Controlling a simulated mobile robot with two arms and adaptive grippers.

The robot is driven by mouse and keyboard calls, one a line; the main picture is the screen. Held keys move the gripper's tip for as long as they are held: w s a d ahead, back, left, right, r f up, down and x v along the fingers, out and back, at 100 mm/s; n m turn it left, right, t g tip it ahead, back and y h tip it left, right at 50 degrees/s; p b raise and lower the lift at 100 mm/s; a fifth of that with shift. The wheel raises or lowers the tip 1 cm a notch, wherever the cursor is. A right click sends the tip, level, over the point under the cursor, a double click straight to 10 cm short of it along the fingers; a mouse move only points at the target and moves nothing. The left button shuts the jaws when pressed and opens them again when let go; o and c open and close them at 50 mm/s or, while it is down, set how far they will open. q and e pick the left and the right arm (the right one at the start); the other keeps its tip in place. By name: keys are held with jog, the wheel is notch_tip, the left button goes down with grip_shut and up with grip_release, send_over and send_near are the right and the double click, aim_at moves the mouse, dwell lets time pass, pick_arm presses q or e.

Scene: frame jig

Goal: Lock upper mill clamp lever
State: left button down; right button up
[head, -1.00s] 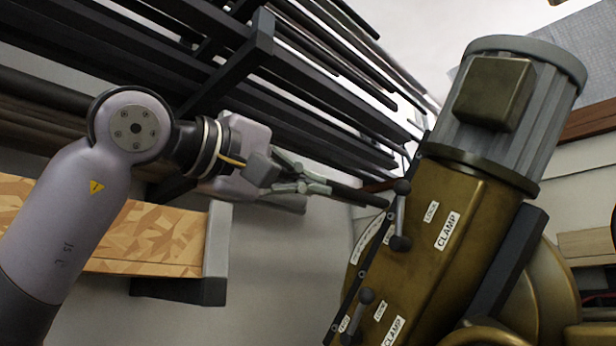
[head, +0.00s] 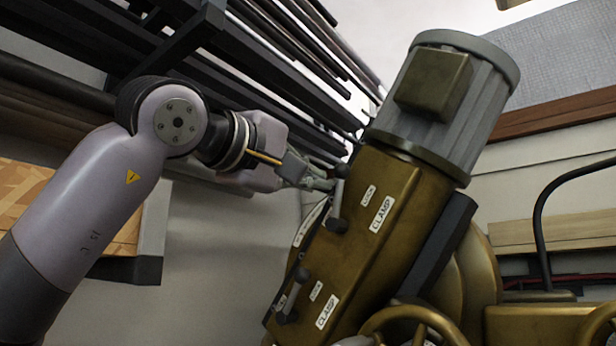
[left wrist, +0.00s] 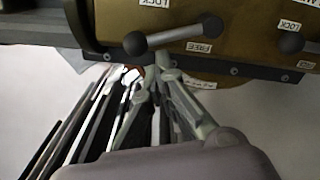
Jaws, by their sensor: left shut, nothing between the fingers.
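The upper clamp lever (head: 338,198) is a grey bar with dark ends on the brown mill head (head: 371,237), beside the upper LOCK and CLAMP labels. It stands near upright in the head view. My left gripper (head: 328,184) is shut and empty, its fingertips close beside the lever's upper part; contact cannot be told in the head view. In the left wrist view the same lever (left wrist: 176,36) lies across the top, and the fingertips (left wrist: 163,60) are right at its lower edge, near its dark knob, partly hidden. My right gripper is not in view.
A lower clamp lever (head: 292,296) sits further down the mill head; its knob also shows in the left wrist view (left wrist: 291,42). The grey motor (head: 445,95) rises above. A rack of dark bars (head: 240,60) stands behind my left arm. A handwheel (head: 425,318) is at bottom right.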

pick_arm(q)
jog(key=s+d+m+p, duration=0.1)
jog(key=m, duration=0.1)
jog(key=m+p, duration=0.1)
jog(key=m, duration=0.1)
jog(key=shift+s+d+p, duration=0.35)
jog(key=shift+d, duration=0.05)
